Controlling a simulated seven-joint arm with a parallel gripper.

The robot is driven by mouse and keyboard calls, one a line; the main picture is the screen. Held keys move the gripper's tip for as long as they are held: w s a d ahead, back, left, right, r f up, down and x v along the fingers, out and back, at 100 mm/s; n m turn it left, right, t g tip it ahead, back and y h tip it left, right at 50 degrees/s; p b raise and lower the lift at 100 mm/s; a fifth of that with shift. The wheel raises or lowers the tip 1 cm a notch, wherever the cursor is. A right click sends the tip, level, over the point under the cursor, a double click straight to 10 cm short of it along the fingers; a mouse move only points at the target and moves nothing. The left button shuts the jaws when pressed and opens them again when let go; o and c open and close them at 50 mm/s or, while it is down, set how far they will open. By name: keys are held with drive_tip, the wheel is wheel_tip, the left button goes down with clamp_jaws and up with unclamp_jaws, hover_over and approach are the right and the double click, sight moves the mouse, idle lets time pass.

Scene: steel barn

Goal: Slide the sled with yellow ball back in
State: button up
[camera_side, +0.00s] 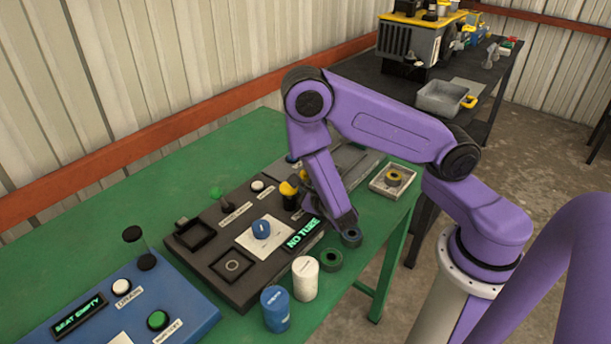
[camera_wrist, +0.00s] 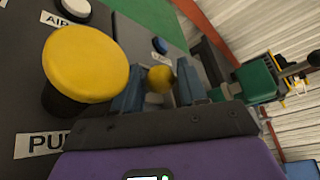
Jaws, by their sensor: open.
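A yellow ball (camera_wrist: 160,76) shows in the wrist view between the two blue fingers of my gripper (camera_wrist: 158,90). The fingers stand apart on either side of it; I cannot tell whether either touches it. My gripper is low over the far part of the black panel (camera_side: 211,255) on the green table. A large yellow push button (camera_wrist: 85,63) stands close on the left in the wrist view.
A "NO TUBE" display (camera_side: 304,233), a blue-topped knob (camera_side: 261,229) and a white button (camera_side: 257,186) are on the panel. A small tray (camera_side: 377,186) is to the right.

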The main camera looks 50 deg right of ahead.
drive_tip(key=shift+w+d, duration=0.15)
drive_tip(key=shift+w, duration=0.05)
clamp_jaws()
drive_tip(key=d, duration=1)
drive_tip(key=shift+d, duration=0.3)
unclamp_jaws()
drive_tip(key=shift+d, duration=0.1)
drive_tip(key=shift+s+a, duration=0.2)
drive_tip(key=shift+a, duration=0.05)
